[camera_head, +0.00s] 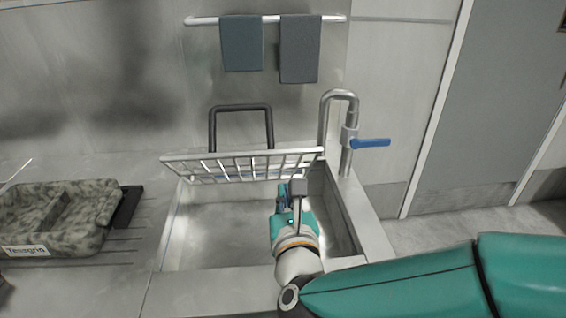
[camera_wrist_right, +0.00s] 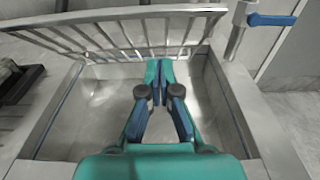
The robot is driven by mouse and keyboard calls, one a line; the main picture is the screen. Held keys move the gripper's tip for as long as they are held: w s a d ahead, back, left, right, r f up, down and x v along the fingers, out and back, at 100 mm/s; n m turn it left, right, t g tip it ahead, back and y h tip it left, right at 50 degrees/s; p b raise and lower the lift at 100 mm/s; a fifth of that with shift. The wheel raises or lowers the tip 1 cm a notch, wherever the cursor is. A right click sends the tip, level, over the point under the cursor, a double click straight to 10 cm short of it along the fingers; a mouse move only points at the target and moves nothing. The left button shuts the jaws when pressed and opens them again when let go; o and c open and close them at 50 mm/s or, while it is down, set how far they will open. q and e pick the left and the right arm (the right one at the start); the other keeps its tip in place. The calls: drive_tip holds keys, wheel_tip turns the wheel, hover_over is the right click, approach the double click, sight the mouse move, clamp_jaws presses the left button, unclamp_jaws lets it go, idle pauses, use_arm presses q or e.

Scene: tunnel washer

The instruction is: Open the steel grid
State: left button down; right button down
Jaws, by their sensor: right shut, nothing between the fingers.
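The steel grid (camera_head: 215,155) is raised and tilted over the back part of the sink basin (camera_head: 215,225), with its long upper rail facing me. It also shows in the right wrist view (camera_wrist_right: 140,13), where its bars slope down behind the fingertips. My right gripper (camera_head: 283,190) reaches over the basin just in front of the grid's right half. In the right wrist view its blue fingers (camera_wrist_right: 158,65) are together, with nothing between them. Whether the fingertips touch the grid bars I cannot tell. My left gripper is not in view.
A tap (camera_head: 350,135) with a blue lever (camera_head: 371,143) stands at the back right of the sink. A black handle (camera_head: 241,107) rises behind the grid. Two grey towels (camera_head: 241,45) hang on a wall rail. A camouflage-patterned tray (camera_head: 85,238) sits on the left counter.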

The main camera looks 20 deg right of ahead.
sight(281, 156)
drive_tip(key=w, duration=0.2)
drive_tip(key=w+d+r+p, duration=0.1)
drive_tip(key=w+r, duration=0.1)
drive_tip(key=w, duration=0.1)
drive_tip(key=shift+w+d+p, duration=0.35)
drive_tip(key=shift+d+p, duration=0.05)
drive_tip(key=shift+w+r, duration=0.1)
drive_tip(key=shift+w, duration=0.15)
drive_tip(key=shift+d+r, duration=0.1)
